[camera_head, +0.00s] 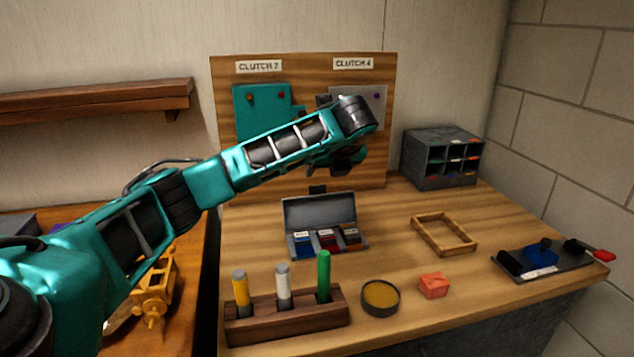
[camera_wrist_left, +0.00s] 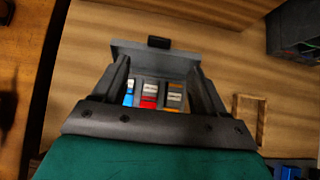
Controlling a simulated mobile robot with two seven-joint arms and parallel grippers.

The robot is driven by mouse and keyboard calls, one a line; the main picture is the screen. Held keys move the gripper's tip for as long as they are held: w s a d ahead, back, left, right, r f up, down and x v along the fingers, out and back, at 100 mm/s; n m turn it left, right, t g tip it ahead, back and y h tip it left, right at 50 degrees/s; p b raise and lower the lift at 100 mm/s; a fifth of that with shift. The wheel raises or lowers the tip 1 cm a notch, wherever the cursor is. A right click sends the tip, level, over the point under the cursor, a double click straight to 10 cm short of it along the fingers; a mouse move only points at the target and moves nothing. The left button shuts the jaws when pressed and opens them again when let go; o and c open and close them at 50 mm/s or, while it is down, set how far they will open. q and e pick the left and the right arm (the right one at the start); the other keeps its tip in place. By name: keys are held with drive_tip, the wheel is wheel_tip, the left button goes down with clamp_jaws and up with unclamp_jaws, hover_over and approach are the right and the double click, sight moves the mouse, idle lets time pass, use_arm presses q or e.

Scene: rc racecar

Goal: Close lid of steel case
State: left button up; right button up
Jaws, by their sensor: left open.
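The steel case (camera_head: 290,248) stands on the wooden workbench with its grey lid (camera_head: 320,211) raised at the back. A small dark tab (camera_head: 317,189) is on the lid's top edge. Blue, red and dark items with labels lie in the case's compartments. The lid (camera_wrist_left: 150,58) and tab (camera_wrist_left: 158,42) also show in the left wrist view, between and beyond my fingers. My left gripper (camera_head: 345,160) hangs above and behind the case, apart from the lid in the head view. In the left wrist view my left gripper (camera_wrist_left: 160,72) is open and empty. My right gripper is out of view.
A wooden rack (camera_head: 290,318) with three markers, a round tin (camera_head: 380,298) and an orange block (camera_head: 433,286) are in front. A wooden frame (camera_head: 443,234), drawer unit (camera_head: 440,157) and grey tray (camera_head: 540,262) are at right.

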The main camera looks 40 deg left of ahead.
sight(317, 186)
use_arm(q)
drive_tip(key=x, duration=1.2)
drive_tip(key=shift+f, duration=0.15)
clamp_jaws()
idle(0.3)
